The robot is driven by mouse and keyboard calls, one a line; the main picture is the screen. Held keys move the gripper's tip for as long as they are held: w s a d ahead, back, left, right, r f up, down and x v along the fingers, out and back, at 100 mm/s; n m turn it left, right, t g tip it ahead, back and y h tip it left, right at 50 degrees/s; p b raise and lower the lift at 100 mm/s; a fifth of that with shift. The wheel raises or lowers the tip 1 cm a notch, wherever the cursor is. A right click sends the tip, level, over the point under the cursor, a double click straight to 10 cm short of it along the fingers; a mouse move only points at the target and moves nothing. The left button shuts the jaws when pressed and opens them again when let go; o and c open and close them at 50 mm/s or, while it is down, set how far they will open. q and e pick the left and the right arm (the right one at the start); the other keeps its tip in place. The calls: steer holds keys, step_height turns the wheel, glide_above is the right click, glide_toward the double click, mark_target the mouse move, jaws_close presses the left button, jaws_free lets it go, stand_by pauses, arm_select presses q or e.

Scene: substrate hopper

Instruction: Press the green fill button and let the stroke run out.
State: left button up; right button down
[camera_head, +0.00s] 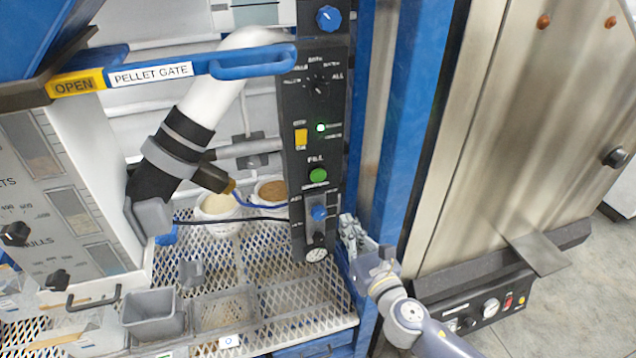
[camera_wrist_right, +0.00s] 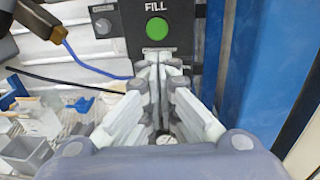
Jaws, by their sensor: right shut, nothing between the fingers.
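The green fill button (camera_head: 318,175) sits under the word FILL on the black control panel (camera_head: 297,150). It also shows in the right wrist view (camera_wrist_right: 157,28), just beyond my fingertips. My right gripper (camera_head: 350,230) is at the lower right of the panel, below the button. Its fingers are closed together and empty in the right wrist view (camera_wrist_right: 158,62). The fingertips appear just below the button, and I cannot tell whether they touch the panel. My left gripper does not show.
A blue pellet gate handle (camera_head: 250,62) crosses in front at upper left. A blue post (camera_head: 385,130) and a steel cabinet (camera_head: 500,150) stand to the right.

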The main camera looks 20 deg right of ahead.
steer(key=p, duration=0.2)
glide_toward(319, 181)
steer(key=w, duration=0.6)
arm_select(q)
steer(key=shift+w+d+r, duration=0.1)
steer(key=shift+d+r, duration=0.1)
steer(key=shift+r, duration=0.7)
arm_select(e)
steer(key=shift+w+a, duration=0.25)
steer(key=shift+w, duration=0.25)
